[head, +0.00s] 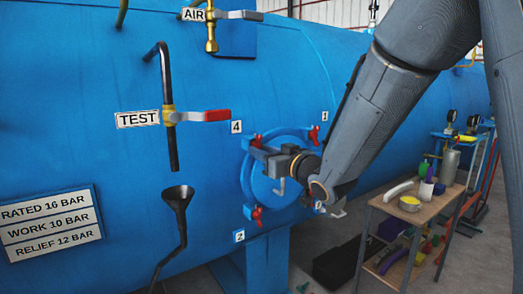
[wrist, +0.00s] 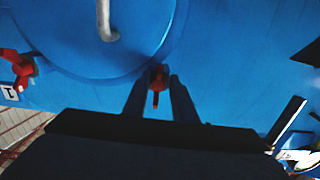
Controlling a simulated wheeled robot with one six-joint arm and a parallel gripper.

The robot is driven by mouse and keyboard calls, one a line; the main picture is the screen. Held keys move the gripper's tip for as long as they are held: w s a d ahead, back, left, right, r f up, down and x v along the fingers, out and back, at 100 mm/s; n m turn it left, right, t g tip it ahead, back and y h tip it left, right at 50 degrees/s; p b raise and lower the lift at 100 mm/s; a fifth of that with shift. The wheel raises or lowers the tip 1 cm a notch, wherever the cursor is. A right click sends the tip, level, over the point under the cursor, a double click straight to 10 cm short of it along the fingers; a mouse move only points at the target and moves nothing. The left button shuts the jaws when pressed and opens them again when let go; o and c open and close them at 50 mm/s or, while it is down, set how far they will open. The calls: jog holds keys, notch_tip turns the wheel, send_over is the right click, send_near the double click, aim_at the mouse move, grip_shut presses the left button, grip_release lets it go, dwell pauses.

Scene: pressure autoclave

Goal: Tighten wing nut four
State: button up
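The round blue hatch (head: 262,187) on the big blue vessel has red wing nuts around its rim. Wing nut four (head: 256,140) is at the upper left beside the label 4 (head: 237,127). My gripper (head: 257,152) is at this nut, with my arm coming in from the right. In the wrist view, a red wing nut (wrist: 157,78), apparently the same one, is between my two dark fingers (wrist: 158,92). The fingers are apart, with blue gaps visible on both sides of the nut. My gripper hides part of the hatch in the head view.
Wing nut one (head: 314,134) and wing nut two (head: 257,215) are on the same rim. A hatch handle (wrist: 108,22) curves near the top of the wrist view. A black funnel pipe (head: 177,198) stands at left; a loaded cart (head: 408,212) stands at right.

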jog(key=shift+o, duration=0.9)
jog(key=shift+r, duration=0.15)
jog(key=b+v, duration=0.1)
jog(key=v, duration=0.6)
jog(key=shift+s+d, duration=0.25)
jog(key=shift+s, duration=0.05)
